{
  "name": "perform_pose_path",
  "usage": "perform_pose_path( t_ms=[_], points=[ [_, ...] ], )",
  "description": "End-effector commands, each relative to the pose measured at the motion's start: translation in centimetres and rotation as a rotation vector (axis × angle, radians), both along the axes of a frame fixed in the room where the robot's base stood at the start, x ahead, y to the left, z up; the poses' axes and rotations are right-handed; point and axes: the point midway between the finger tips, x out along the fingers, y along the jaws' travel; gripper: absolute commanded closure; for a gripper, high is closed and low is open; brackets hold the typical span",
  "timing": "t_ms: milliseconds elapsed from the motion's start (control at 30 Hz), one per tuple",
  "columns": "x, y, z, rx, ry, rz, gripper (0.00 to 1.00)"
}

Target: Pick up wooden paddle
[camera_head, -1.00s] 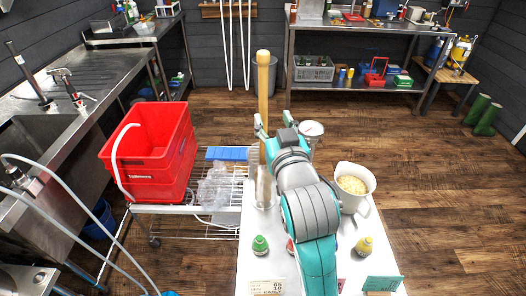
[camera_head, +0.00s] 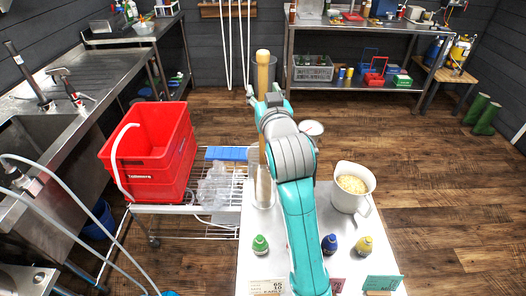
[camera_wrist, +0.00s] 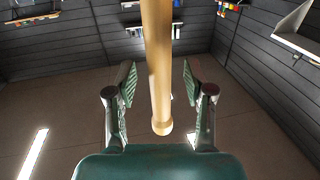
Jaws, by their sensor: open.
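The wooden paddle (camera_head: 263,75) stands upright on the far part of the white table, its pale handle rising above my arm in the head view. Its lower part is partly hidden by my arm and stands at a clear container (camera_head: 264,192). In the wrist view the handle (camera_wrist: 158,70) comes down from the top edge and its round end shows between my fingers. My gripper (camera_wrist: 158,92) is open, with one finger on each side of the handle and a gap on both sides. In the head view my gripper (camera_head: 266,97) is at the upper handle.
A white jug of grain (camera_head: 345,200) stands right of my arm. Small bottles, one green (camera_head: 260,245), one blue (camera_head: 329,244) and one yellow (camera_head: 364,246), stand near the front. A red crate (camera_head: 150,160) is on the wire cart at left.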

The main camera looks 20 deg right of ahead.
Motion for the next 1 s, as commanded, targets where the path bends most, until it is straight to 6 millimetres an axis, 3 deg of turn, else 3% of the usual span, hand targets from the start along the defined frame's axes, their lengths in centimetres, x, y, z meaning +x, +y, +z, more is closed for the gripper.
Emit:
perform_pose_path(
  t_ms=[133,367,600,1000],
  points=[
    [1.1,-0.15,0.03,0.0,0.0,0.0,0.47],
    [1.2,-0.15,0.0,0.0,0.0,0.0,0.47],
    [1.18,-0.14,0.0,0.0,0.0,0.0,1.0],
    [1.16,-0.14,0.31,0.0,-0.002,0.0,1.0]
  ],
)
